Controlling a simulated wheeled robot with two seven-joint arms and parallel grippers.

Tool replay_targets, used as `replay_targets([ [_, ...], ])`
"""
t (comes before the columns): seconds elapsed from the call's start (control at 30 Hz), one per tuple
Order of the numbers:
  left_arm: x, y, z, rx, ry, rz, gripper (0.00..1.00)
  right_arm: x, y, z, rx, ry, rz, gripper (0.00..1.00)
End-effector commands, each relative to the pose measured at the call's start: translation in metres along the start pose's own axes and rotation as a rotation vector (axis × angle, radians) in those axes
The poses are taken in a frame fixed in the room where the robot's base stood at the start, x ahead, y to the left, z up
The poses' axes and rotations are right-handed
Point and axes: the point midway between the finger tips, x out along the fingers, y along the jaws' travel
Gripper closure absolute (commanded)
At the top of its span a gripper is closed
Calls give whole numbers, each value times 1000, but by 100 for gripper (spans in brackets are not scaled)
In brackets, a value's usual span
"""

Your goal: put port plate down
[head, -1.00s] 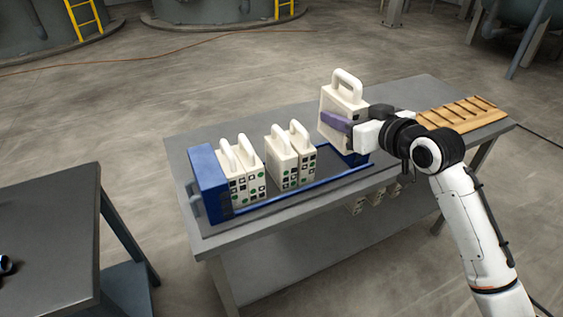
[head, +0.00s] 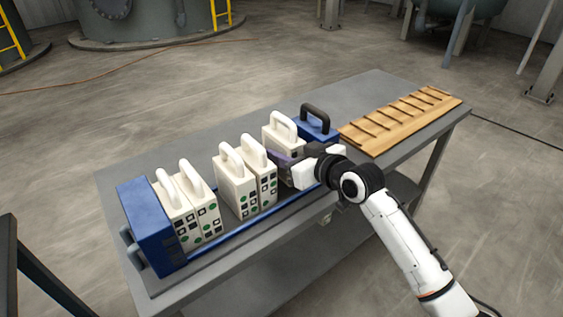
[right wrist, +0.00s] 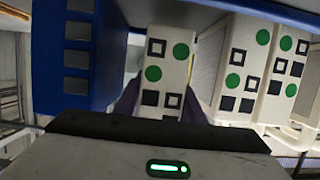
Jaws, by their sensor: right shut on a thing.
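The port plate (head: 279,138) is a white plate with a loop handle on top, near the right end of the blue press on the table. My right gripper (head: 288,165) is shut on it from the front. In the right wrist view the plate's edge (right wrist: 165,75), with green dots and black squares, stands upright between the purple fingers. The plate is down among the other plates, beside the blue end block (right wrist: 75,55). Whether its bottom rests on the rails is hidden. My left gripper is not in view.
Two pairs of similar white plates, one in the middle (head: 246,180) and one at the left (head: 187,208), stand in the press. A blue block with a black handle (head: 316,124) is at the right end. A wooden slatted rack (head: 400,122) lies on the grey table (head: 185,145).

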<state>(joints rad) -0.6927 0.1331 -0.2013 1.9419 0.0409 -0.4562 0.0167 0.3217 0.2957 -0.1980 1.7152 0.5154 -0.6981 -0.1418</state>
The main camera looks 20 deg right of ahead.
Motion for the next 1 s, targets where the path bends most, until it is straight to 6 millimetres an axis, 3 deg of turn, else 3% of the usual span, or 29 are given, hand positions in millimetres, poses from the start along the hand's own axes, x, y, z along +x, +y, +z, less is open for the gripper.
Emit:
replay_targets([
  [0.17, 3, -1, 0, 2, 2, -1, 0, 7, 0, 24, 1, 0, 0, 98],
  [0.47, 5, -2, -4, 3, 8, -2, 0, 8, 0, 25, 0, 2, 0, 98],
  [0.5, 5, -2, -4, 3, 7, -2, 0, 8, 0, 28, 0, -3, 0, 61],
  [0.6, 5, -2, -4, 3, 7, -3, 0, 8, 0, 27, 0, -3, 0, 45],
  [1.0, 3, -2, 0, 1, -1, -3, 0, 1, 0, 26, -1, -1, 1, 45],
])
